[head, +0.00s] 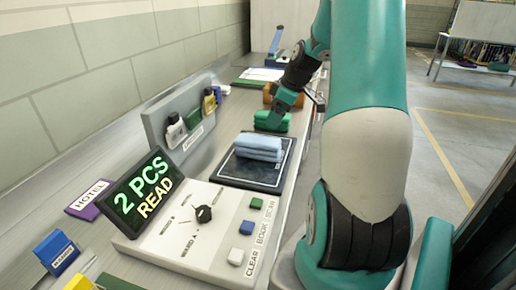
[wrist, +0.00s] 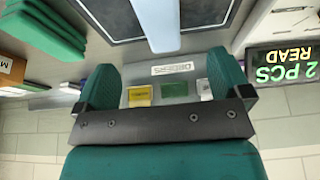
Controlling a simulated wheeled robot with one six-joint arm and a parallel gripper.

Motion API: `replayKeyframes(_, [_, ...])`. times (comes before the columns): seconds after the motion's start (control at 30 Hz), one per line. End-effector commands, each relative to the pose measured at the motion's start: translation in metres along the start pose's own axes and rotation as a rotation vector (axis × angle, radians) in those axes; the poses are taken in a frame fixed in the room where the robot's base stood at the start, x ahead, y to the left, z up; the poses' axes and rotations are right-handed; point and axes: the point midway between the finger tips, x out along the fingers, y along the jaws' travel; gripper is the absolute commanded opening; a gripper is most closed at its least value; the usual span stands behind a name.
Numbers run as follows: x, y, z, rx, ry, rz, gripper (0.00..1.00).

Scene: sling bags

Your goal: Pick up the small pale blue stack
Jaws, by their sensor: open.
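The small pale blue stack (head: 259,146) looks like folded cloth and lies on a dark pad with a white border (head: 232,180). In the wrist view a pale blue piece (wrist: 157,24) shows at the top, over the dark pad (wrist: 104,18), and is cut off by the frame edge. My gripper (head: 290,98) is beyond the stack in the head view, above and close to a green stack. In the wrist view my gripper (wrist: 165,76) has its two fingers wide apart with nothing held between them. My arm partly blocks the head view.
A green stack (head: 271,122) lies just beyond the pad; green layers also show in the wrist view (wrist: 46,28). A grey holder with cards (head: 182,120) stands left of the pad. A console with a "2 PCS READ" display (head: 148,190) stands in front. A wall runs along the left.

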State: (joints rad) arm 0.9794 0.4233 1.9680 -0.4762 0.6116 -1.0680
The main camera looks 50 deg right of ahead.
Motion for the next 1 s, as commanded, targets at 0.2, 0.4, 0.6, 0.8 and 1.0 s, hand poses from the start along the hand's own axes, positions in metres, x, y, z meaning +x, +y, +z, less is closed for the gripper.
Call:
replayKeyframes(0.2, [0.049, -0.002, -0.001, 0.000, -0.002, -0.007, 0.96])
replayKeyframes(0.4, [0.074, -0.001, -0.002, -0.001, -0.001, -0.003, 0.96])
replayKeyframes(0.6, [0.090, -0.002, -0.005, -0.001, -0.001, -0.004, 0.96])
replayKeyframes(0.8, [0.120, -0.002, -0.009, 0.000, -0.002, -0.004, 0.96])
replayKeyframes(1.0, [0.130, -0.001, -0.009, 0.000, -0.001, 0.000, 0.96])
